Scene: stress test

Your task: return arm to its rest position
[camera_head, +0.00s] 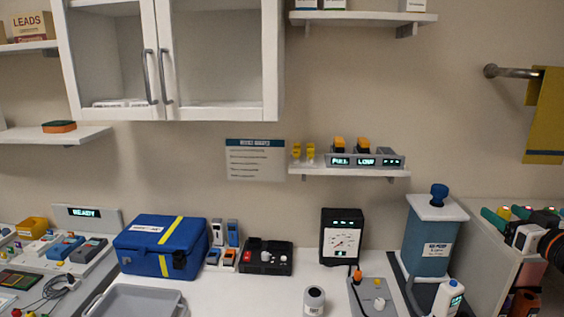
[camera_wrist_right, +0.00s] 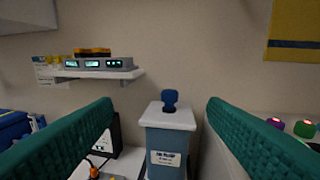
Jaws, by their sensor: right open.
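My right gripper (camera_head: 506,215) is at the right edge of the head view, raised near the right-hand shelf unit. In the right wrist view its two green-padded fingers (camera_wrist_right: 160,104) are wide apart with nothing between them. Beyond the gap stands a blue-grey bin (camera_wrist_right: 166,145) with a white lid and a dark blue knob. The same bin (camera_head: 428,240) is left of the gripper in the head view. My left gripper is not in view.
The white counter holds a blue case (camera_head: 145,245), a grey tray (camera_head: 130,303), a black gauge box (camera_head: 341,238) and a small jar (camera_head: 314,300). A wall shelf (camera_head: 350,172) carries lit displays. A yellow towel (camera_head: 546,115) hangs above the gripper. Glass-door cabinets (camera_head: 215,65) hang upper left.

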